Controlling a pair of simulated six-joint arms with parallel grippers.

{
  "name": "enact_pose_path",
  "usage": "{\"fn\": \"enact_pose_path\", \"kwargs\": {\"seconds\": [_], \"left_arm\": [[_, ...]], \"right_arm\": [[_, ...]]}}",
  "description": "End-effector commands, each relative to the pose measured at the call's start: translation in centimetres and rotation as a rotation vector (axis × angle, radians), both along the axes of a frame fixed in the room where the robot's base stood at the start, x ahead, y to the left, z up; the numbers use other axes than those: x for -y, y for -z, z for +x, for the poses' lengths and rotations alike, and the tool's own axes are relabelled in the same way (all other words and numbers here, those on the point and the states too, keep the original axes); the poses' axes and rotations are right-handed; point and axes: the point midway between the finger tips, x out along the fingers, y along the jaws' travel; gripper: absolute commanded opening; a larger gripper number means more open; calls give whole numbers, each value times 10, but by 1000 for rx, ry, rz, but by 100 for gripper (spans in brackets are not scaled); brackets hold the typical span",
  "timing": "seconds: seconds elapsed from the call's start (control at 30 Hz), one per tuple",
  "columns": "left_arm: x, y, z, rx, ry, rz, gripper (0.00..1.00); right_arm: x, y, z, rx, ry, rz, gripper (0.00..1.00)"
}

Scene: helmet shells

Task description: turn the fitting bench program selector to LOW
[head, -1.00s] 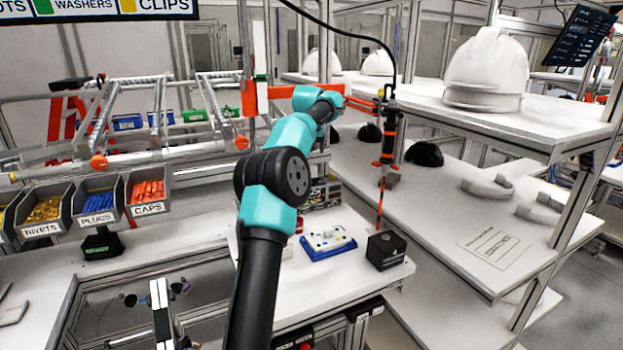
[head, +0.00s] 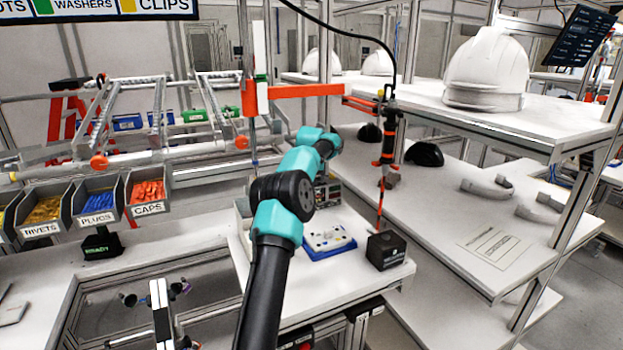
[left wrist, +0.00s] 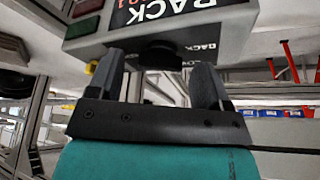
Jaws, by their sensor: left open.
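My left gripper (left wrist: 158,70) is open in the left wrist view, its two dark fingers pointing at a grey box (left wrist: 225,28) marked with upside-down lettering, including RACK. A round black knob (left wrist: 160,56) on the box shows between the fingertips. I cannot tell whether the fingers touch it, and no LOW mark is readable. In the head view my teal and black arm reaches over the bench, and its gripper is hidden. A dark panel with small controls (head: 328,191) shows partly behind the arm. My right gripper is not in view.
A white board with a blue base (head: 328,241) and a black box (head: 386,250) stand on the bench right of my arm. A red and black hanging tool (head: 388,150) is behind them. Bins of rivets, plugs and caps (head: 147,192) are at left.

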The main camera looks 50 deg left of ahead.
Motion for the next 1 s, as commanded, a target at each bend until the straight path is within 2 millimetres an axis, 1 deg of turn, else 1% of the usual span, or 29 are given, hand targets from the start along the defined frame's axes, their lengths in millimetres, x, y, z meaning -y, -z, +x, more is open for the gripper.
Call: {"fn": "enact_pose_path", "kwargs": {"seconds": [0.3,0.37,0.83,1.0], "left_arm": [[-1,2,1,1,0,1,72],[-1,2,1,1,0,1,68],[-1,2,1,1,0,1,23],[-1,2,0,0,18,0,23]], "right_arm": [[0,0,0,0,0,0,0],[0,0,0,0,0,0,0],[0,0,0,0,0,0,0],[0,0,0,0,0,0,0]]}}
